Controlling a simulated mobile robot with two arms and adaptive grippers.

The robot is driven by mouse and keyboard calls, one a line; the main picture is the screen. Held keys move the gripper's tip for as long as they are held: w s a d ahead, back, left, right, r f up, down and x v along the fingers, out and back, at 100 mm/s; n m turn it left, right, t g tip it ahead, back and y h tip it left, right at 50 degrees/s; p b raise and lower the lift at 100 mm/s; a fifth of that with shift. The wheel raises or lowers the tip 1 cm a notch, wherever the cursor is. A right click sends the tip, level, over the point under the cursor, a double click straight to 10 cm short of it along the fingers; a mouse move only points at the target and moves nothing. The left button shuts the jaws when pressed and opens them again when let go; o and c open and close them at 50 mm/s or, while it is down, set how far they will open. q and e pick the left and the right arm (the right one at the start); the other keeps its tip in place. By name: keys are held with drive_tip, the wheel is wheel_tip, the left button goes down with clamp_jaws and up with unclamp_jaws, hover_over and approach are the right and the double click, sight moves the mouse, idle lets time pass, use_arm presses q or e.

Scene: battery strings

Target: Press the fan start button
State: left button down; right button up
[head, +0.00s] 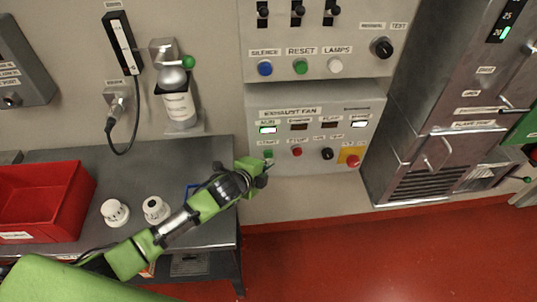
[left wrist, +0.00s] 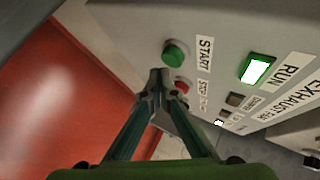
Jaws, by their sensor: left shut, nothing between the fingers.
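The exhaust fan panel (head: 331,112) is on the wall at centre, with a row of buttons along its lower part. The green START button (left wrist: 174,53) shows clearly in the left wrist view, just beyond my fingertips. In the head view the START button (head: 268,154) is small, right by the gripper. The red STOP button (left wrist: 182,87) is beside the fingertips. My left gripper (head: 264,168) is shut and empty, close in front of the panel's lower left; its fingertips also show in the left wrist view (left wrist: 160,82). I cannot tell whether they touch anything. The RUN lamp (left wrist: 256,68) glows green.
A yellow-backed red button (head: 352,160) and a black knob (head: 327,154) are to the right on the panel. A metal table (head: 120,156) with a red bin (head: 80,195) and two white caps (head: 154,208) lies below my arm. Red floor is open at right.

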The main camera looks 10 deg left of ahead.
use_arm(q)
drive_tip(key=s, duration=0.1)
drive_tip(key=s+d+p, duration=0.1)
drive_tip(key=s, duration=0.1)
drive_tip(key=s+p, duration=0.1)
drive_tip(key=shift+s+d, duration=0.3)
drive_tip(key=shift+s, duration=0.1)
drive_tip(key=shift+f, duration=0.1)
idle(0.9)
